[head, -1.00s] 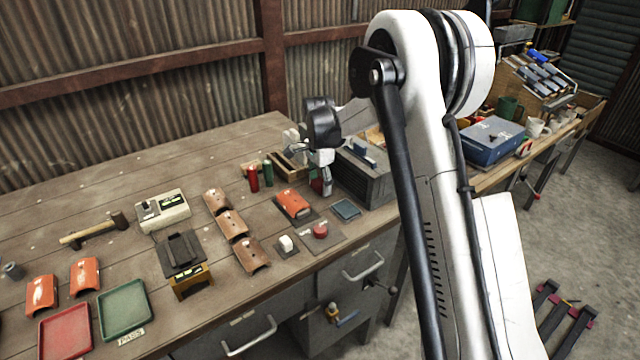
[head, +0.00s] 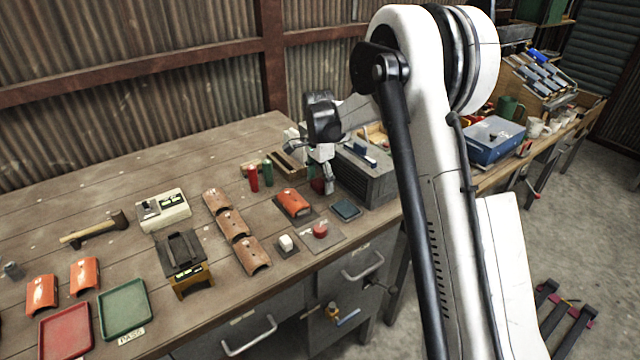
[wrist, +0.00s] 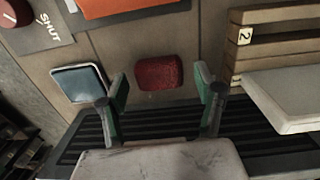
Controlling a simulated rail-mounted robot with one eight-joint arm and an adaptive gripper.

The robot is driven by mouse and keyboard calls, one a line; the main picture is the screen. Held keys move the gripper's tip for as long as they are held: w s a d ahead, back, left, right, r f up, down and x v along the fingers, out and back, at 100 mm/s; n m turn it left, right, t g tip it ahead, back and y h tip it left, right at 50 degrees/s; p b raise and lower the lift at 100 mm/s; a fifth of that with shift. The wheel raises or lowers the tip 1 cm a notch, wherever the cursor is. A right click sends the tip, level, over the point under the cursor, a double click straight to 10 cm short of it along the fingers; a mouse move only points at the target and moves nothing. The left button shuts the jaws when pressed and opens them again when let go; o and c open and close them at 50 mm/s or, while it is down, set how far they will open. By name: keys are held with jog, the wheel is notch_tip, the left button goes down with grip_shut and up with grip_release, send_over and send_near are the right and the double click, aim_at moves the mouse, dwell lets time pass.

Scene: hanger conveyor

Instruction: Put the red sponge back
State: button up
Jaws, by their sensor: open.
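The red sponge (wrist: 158,72) lies on the wooden bench in the wrist view, between and slightly beyond my open fingers. My gripper (wrist: 162,84) is open and empty, with green-lined fingers to either side of the sponge. I cannot tell its height above the bench. In the head view my gripper (head: 327,180) hangs down beside the grey box, and a small part of the sponge (head: 317,186) shows to its left. A small shallow blue-grey tray (wrist: 78,82) sits left of the sponge. It also shows in the head view (head: 345,209) and looks empty.
A grey slatted box (head: 372,182) stands close right of the gripper. A wooden rack marked 2 (wrist: 243,37) is near the sponge. An orange curved piece (head: 293,203) and a red button (head: 320,230) lie nearby. Red and green cylinders (head: 253,178) stand left.

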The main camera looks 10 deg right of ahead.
aim_at(320, 182)
notch_tip(320, 182, up, 11)
jog(key=s+r+n+t, duration=0.2)
jog(key=s+r+n, duration=0.1)
jog(key=s+r, duration=0.55)
jog(key=s+r+n+t, duration=0.2)
jog(key=s+r+n, duration=0.15)
jog(key=s, duration=0.85)
jog(key=s+f+n+t, duration=0.1)
jog(key=s+f+n, duration=0.2)
jog(key=s, duration=0.7)
jog(key=s+f+n+t, duration=0.2)
jog(key=s+n, duration=0.2)
jog(key=s, duration=0.5)
jog(key=shift+s+f+t, duration=0.3)
jog(key=shift+s+f, duration=0.05)
jog(key=shift+f, duration=0.05)
